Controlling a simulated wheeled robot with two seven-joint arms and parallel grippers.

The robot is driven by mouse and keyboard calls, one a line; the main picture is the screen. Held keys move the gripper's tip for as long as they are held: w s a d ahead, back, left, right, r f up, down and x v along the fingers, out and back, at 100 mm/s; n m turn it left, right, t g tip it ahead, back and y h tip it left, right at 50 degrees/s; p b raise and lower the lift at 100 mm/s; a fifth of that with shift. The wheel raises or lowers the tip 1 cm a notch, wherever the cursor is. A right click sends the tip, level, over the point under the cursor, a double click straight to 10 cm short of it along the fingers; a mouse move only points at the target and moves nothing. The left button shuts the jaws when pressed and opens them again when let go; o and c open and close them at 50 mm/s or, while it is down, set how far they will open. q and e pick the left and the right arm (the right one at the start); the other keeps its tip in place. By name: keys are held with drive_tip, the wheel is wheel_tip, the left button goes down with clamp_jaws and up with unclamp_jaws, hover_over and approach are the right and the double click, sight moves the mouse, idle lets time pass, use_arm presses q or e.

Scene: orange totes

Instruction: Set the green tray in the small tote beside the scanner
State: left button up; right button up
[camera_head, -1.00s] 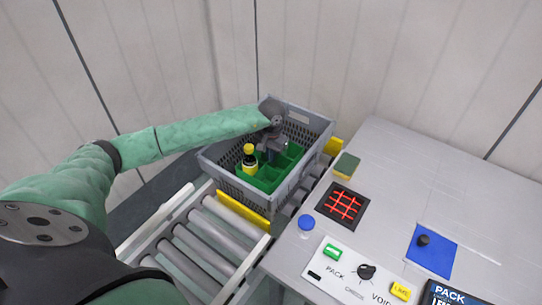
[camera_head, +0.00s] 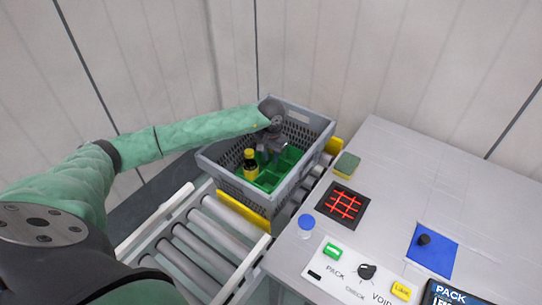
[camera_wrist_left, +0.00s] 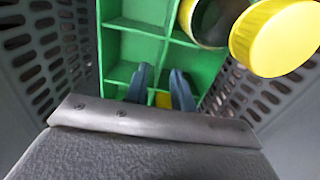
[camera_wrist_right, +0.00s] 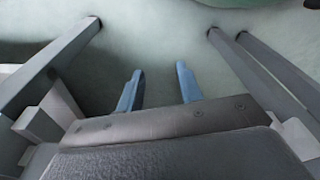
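The green tray (camera_head: 267,184) has several compartments and sits down inside the small grey mesh-walled tote (camera_head: 234,184). A dark bottle with a yellow cap (camera_head: 250,157) stands in one compartment; its cap also shows in the left wrist view (camera_wrist_left: 275,38). My left gripper (camera_head: 269,154) reaches into the tote over the tray. In the left wrist view its blue fingers (camera_wrist_left: 161,76) are apart, with green tray (camera_wrist_left: 132,45) below and around them. The scanner (camera_head: 345,203), a black square with a red grid, lies right of the tote. My right gripper (camera_wrist_right: 159,75) is open and empty.
The tote stands at the far end of a roller conveyor (camera_head: 205,245), with yellow stops (camera_head: 243,214) near it.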

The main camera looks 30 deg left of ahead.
use_arm(q)
drive_tip(key=shift+r, duration=0.1)
drive_tip(key=shift+r+p, duration=0.65)
drive_tip(key=shift+p, duration=0.4)
wheel_tip(320, 180, up, 12)
drive_tip(key=shift+f, duration=0.15)
use_arm(e)
drive_tip(key=shift+s+d+f, duration=0.2)
drive_tip(key=shift+s+f, duration=0.05)
drive_tip(key=shift+f, duration=0.5)
drive_tip(key=shift+s+d+f, duration=0.15)
drive_tip(key=shift+s+f, duration=0.05)
drive_tip(key=shift+f, duration=0.5)
drive_tip(key=shift+s+d+f, duration=0.2)
drive_tip(key=shift+s+f, duration=0.05)
drive_tip(key=shift+f, duration=0.5)
